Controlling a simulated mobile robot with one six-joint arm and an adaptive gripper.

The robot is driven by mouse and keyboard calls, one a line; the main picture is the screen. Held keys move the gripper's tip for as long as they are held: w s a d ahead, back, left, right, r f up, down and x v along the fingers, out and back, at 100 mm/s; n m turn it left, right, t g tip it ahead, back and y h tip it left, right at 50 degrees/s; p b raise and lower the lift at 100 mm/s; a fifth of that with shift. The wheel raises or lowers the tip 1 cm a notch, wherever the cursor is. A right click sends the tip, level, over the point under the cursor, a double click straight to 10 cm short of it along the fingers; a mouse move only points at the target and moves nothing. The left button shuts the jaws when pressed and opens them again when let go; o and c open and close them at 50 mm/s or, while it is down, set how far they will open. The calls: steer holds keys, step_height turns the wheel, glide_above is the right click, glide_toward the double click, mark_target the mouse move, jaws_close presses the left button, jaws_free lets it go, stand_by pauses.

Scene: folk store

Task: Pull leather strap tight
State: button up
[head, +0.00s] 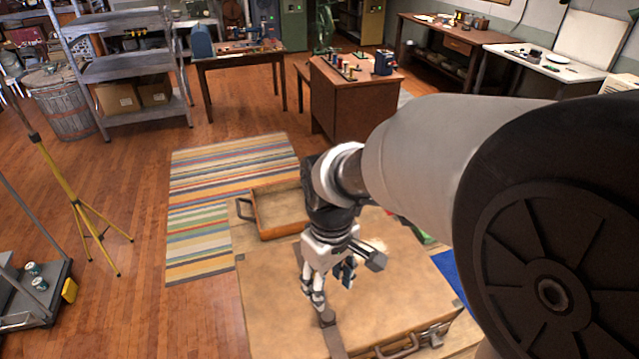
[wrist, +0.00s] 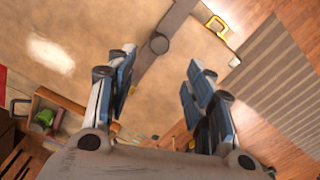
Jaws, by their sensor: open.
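A tan case (head: 270,290) with dark metal corners lies flat in the lower middle of the head view. A dark leather strap (head: 333,338) runs over its lid toward the front edge. In the wrist view the strap (wrist: 180,18) crosses the tan lid, with a round dark piece (wrist: 159,43) on it and a yellow metal buckle (wrist: 218,27) near its upper end. My gripper (head: 332,287) points down over the lid beside the strap. Its fingers (wrist: 160,68) are apart and empty, with the round piece showing just beyond the gap. Part of the strap is hidden behind my gripper.
A shallow open tray (head: 262,222) with a dark handle lies behind the case. A case handle (head: 397,347) and latches are at the front edge. A striped rug (head: 200,240) lies at left. A yellow tripod (head: 85,225) stands farther left. Wooden floor is clear between.

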mark_target(327, 315)
step_height(327, 315, down, 11)
steer(key=b, duration=0.3)
steer(key=shift+f, duration=0.1)
steer(key=shift+c, duration=0.4)
jaws_close()
stand_by(0.3)
